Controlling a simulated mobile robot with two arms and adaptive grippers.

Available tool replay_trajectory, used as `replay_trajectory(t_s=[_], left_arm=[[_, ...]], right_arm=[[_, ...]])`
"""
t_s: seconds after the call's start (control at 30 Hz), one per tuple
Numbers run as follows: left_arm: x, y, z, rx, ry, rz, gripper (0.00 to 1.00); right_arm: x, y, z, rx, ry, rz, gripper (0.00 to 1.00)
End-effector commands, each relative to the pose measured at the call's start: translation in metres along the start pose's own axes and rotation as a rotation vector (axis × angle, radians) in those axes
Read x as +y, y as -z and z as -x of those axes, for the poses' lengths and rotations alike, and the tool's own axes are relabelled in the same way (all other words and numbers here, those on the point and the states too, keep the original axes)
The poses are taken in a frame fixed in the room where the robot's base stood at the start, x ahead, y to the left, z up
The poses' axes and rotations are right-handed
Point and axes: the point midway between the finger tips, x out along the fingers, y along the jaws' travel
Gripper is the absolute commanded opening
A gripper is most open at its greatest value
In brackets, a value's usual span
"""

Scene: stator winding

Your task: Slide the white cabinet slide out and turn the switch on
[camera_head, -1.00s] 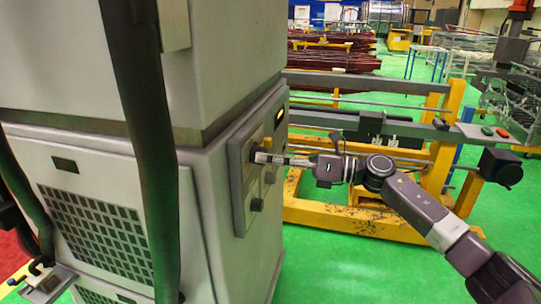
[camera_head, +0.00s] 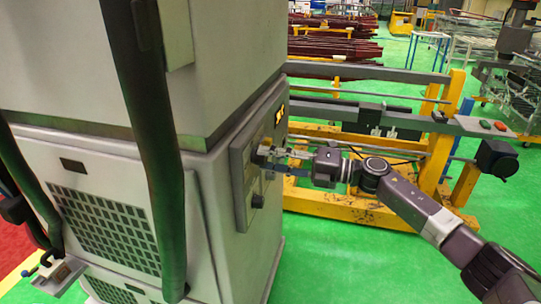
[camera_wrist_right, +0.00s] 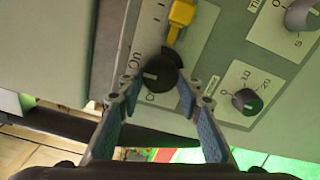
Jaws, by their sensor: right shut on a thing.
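The white cabinet (camera_head: 230,200) stands at the left of the head view, with a grey switch panel (camera_head: 240,190) on its right side. In the right wrist view, a round black knob (camera_wrist_right: 157,76) with a white mark sits beside an "On" label. My right gripper (camera_head: 262,158) is at the panel. In the right wrist view its blue-padded fingers (camera_wrist_right: 157,84) are shut on the knob, one at each side. No pulled-out slide is clear.
A yellow lever (camera_wrist_right: 180,15) and other knobs (camera_wrist_right: 247,101) are close to the right gripper. A thick dark hose (camera_head: 150,140) hangs in front of the cabinet. A yellow frame (camera_head: 365,205) stands behind the right arm. Green floor is free at lower right.

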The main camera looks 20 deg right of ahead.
Motion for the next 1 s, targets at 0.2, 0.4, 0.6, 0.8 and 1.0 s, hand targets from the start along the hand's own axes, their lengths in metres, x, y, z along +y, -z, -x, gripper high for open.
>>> replay_trajectory(t_s=[0.2,0.4,0.6,0.8,1.0], left_arm=[[-0.0001,0.0006,0.0047,0.000,0.000,0.000,0.00],[-0.0002,0.0007,0.0050,0.000,0.000,0.000,0.00],[-0.0001,0.0008,0.0048,0.001,0.000,0.000,0.00],[-0.0001,0.0008,0.0048,0.001,0.000,0.000,0.00],[-0.0001,0.0009,0.0048,0.001,0.000,0.000,0.00]], right_arm=[[0.0007,-0.0010,0.0003,-0.002,0.000,-0.050,0.09],[0.0001,-0.0009,0.0004,-0.002,0.000,-0.062,0.09],[0.0001,-0.0008,0.0004,-0.002,-0.001,-0.062,0.09],[0.0001,-0.0007,0.0003,-0.002,0.000,-0.061,0.47],[0.0001,-0.0004,0.0002,-0.001,0.000,-0.060,0.51]])
